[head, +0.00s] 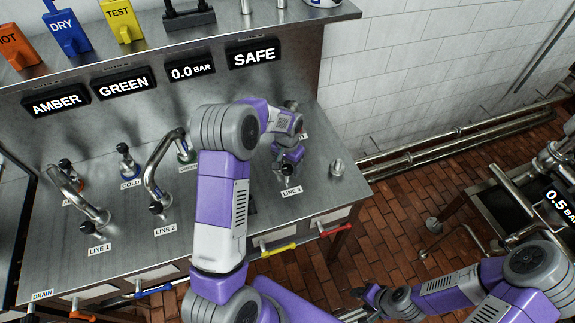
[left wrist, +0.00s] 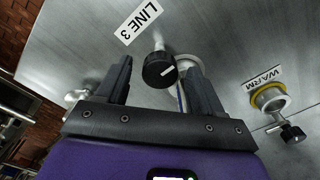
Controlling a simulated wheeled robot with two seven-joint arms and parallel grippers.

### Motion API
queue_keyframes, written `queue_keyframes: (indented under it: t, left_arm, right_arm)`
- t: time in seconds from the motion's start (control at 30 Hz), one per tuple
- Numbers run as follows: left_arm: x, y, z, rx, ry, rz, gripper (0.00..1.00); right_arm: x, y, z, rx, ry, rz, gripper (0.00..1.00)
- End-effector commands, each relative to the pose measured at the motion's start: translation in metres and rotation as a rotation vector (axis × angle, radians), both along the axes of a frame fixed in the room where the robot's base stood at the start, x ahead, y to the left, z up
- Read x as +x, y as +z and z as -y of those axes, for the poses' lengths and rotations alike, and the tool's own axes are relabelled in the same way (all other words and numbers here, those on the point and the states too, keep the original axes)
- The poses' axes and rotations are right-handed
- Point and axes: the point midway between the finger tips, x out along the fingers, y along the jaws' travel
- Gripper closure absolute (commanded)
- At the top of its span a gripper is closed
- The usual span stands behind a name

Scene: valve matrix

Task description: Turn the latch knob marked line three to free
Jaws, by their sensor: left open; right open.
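The line three latch knob (left wrist: 159,72) is a round black knob with a white pointer line, on a short metal stem. It stands beside the LINE 3 label (left wrist: 138,22), which also shows in the head view (head: 291,191). My left gripper (left wrist: 160,62) is open, with one finger on either side of the knob; I cannot tell whether either touches it. In the head view my left gripper (head: 287,172) is over the knob's place and hides most of it. No free marking is readable. My right gripper (head: 368,298) is open and empty, low over the floor at right.
Line 1 (head: 103,218) and line 2 (head: 156,207) have bent pipes with black knobs at left. A WARM valve (left wrist: 270,98) sits beside line three. Yellow (head: 278,250) and red (head: 335,229) handles line the front edge. A wheeled steel stand (head: 510,205) is at right.

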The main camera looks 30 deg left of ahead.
Motion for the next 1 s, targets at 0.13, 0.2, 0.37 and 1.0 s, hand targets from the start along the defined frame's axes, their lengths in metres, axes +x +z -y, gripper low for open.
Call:
queue_keyframes:
  t: [0.13, 0.2, 0.37, 1.0]
  left_arm:
    - [0.0, 0.0003, -0.0001, 0.0, 0.0, 0.0, 0.42]
    - [0.0, 0.0003, 0.0, 0.0, 0.0, 0.0, 0.53]
    - [0.0001, 0.0005, 0.0, 0.0, 0.0, 0.0, 0.77]
    - [0.0006, 0.0004, 0.0003, 0.0, 0.193, 0.002, 0.89]
  right_arm:
    - [0.0, 0.0, 0.0, 0.0, 0.0, 0.0, 0.48]
    - [0.0, 0.0, 0.0, 0.0, 0.0, 0.0, 0.48]
    - [0.0, 0.0, 0.0, 0.0, 0.0, 0.0, 0.48]
    - [-0.0001, -0.0043, 0.0, 0.0, 0.0, 0.0, 0.48]
